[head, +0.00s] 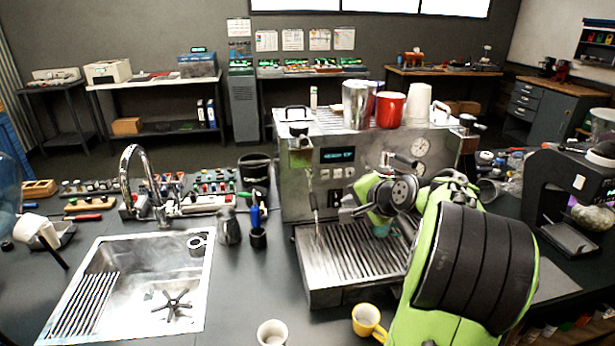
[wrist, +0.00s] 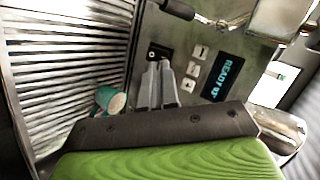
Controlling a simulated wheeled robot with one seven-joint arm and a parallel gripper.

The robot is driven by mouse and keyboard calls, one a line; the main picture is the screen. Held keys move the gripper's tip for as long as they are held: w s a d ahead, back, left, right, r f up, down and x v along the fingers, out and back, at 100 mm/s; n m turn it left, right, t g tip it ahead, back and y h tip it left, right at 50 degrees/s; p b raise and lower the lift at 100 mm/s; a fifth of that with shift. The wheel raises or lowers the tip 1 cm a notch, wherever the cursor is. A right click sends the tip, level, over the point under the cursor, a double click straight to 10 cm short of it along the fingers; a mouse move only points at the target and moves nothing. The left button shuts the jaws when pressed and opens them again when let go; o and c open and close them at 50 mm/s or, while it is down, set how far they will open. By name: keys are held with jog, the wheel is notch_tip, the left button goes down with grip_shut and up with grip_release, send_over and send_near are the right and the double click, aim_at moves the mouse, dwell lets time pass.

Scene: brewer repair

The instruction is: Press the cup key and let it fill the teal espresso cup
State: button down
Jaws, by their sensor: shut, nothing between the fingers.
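The espresso machine (head: 296,205) stands on the counter; its lit display (head: 337,155) appears to read READY. In the wrist view the display (wrist: 222,80) sits beside several pale square keys (wrist: 194,69) and a dark square fitting (wrist: 158,50). My gripper (wrist: 157,66) is shut and empty, its fingertips at the panel just below that dark fitting; I cannot tell if they touch. The teal cup (wrist: 103,97) stands upright on the slatted drip tray (wrist: 62,72), left of the fingers, with a pale inside.
A white cup (head: 272,333) and a yellow mug (head: 367,319) stand at the counter's front. Several cups, including a red mug (head: 390,109), stand on the machine. A sink (head: 150,285) is at left. A black grinder (head: 560,190) stands at right.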

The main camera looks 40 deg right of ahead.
aim_at(337, 173)
jog(key=w+d+p, duration=0.4)
jog(key=w, duration=0.3)
jog(key=shift+w+d, duration=0.2)
jog(key=shift+d, duration=0.05)
dwell(0.3)
jog(key=shift+w+r, duration=0.1)
dwell(1.7)
jog(key=shift+w+d+p, duration=0.2)
jog(key=shift+w+p, duration=0.1)
jog(key=shift+p, duration=0.15)
jog(key=shift+w+d+p, duration=0.25)
jog(key=shift+w+p, duration=0.1)
jog(key=shift+p, duration=0.05)
dwell(0.5)
jog(key=shift+s, duration=0.1)
jog(key=shift+s+a+b, duration=0.45)
jog(key=shift+s+b, duration=0.1)
jog(key=shift+s, duration=0.1)
